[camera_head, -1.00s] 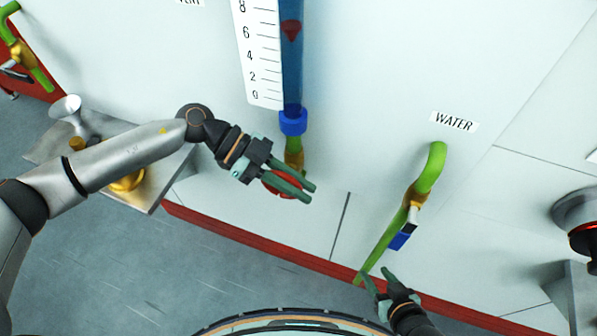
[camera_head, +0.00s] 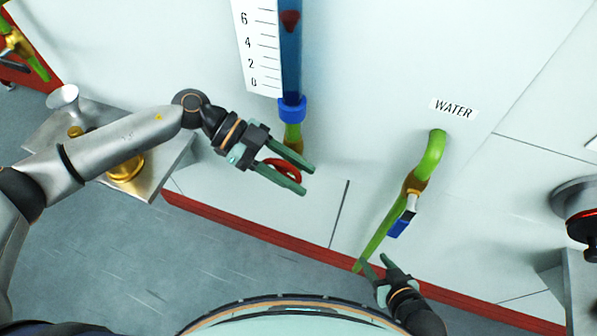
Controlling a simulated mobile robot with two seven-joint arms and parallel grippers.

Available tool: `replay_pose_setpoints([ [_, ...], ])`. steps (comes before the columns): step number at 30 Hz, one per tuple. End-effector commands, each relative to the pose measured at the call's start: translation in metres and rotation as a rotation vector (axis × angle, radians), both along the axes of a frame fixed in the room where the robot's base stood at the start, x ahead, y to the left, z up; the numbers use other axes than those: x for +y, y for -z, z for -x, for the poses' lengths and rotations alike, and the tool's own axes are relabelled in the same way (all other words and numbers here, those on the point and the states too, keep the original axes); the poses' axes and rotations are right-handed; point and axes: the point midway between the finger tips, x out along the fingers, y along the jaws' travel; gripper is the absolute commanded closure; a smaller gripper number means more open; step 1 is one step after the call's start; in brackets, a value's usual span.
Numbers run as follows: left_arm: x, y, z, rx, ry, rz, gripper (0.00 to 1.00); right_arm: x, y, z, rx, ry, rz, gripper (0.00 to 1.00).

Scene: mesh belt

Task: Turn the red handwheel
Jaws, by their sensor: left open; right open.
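The red handwheel (camera_head: 284,167) sits below the blue gauge tube on the white panel, at the lower end of its green and brass fitting. My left gripper (camera_head: 306,180) is open, and its two green fingers lie on either side of the wheel in this view. The fingers and palm hide part of the wheel. I cannot tell whether the fingers touch it. My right gripper (camera_head: 374,263) is open and empty near the lower end of the green water pipe.
The gauge tube (camera_head: 291,60) rises beside a white scale (camera_head: 259,50). The green water pipe (camera_head: 433,155) has a blue-handled valve (camera_head: 401,224). A metal shelf with a brass part (camera_head: 127,170) stands left, under my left arm. A round metal fitting (camera_head: 577,200) is at the right edge.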

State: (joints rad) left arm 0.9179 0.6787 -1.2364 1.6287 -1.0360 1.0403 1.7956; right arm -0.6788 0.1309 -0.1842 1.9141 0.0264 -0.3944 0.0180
Motion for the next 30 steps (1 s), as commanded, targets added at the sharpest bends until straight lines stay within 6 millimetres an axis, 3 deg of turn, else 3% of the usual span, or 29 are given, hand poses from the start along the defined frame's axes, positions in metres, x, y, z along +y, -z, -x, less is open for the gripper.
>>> replay_pose_setpoints([
  [15,0.099,0.000,-0.033,0.000,-0.008,-0.006,0.54,0.000,0.023,0.000,-0.001,-0.001,0.001,0.50],
  [21,0.118,-0.002,-0.039,-0.001,-0.004,-0.003,0.54,0.000,0.026,0.000,-0.001,0.000,0.000,0.50],
  [30,0.121,-0.003,-0.039,-0.001,-0.001,-0.001,0.54,0.000,0.026,0.000,-0.001,0.000,0.000,0.50],
])
